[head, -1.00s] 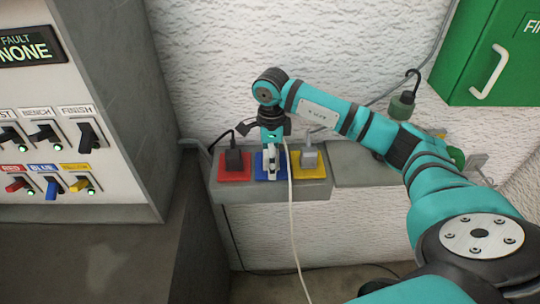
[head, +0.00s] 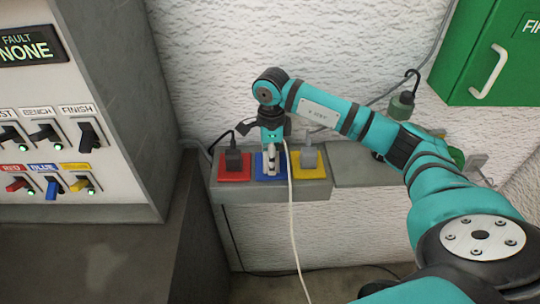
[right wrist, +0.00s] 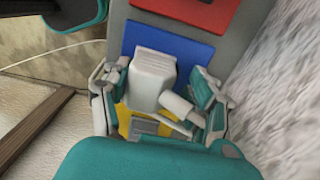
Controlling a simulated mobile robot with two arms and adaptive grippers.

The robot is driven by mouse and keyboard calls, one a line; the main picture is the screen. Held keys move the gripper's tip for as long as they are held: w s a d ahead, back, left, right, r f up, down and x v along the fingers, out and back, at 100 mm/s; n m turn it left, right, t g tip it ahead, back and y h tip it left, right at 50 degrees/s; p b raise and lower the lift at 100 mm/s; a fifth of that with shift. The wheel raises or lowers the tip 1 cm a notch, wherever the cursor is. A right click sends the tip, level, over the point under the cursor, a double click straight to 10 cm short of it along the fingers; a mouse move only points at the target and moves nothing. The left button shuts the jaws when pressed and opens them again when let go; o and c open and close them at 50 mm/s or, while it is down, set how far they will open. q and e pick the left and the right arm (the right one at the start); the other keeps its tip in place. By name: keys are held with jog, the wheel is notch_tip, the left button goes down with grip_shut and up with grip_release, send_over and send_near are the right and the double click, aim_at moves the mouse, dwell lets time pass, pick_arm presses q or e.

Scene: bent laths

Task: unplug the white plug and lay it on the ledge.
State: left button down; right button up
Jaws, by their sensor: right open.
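The white plug (right wrist: 152,78) stands at the blue socket plate (right wrist: 185,45) in the right wrist view. My right gripper (right wrist: 160,108) is open, with one finger on each side of the plug and apart from it. In the head view my right gripper (head: 269,160) is over the blue plate (head: 259,174) and mostly hides the plug. A white cord (head: 294,220) hangs down from beside it. The ledge (head: 375,172) is the bare grey shelf right of the sockets. My left gripper is not in view.
A black plug (head: 234,158) is in the red socket and a grey plug (head: 308,157) stands at the yellow one, both close to my gripper. A switch panel (head: 60,130) stands left, a green box (head: 490,50) hangs right. A dark green hooked object (head: 402,104) is above the ledge.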

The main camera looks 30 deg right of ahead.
grip_shut()
dwell(0.4)
jog(key=shift+r, duration=0.15)
jog(key=shift+r+p, duration=1.8)
jog(key=shift+r, duration=1.1)
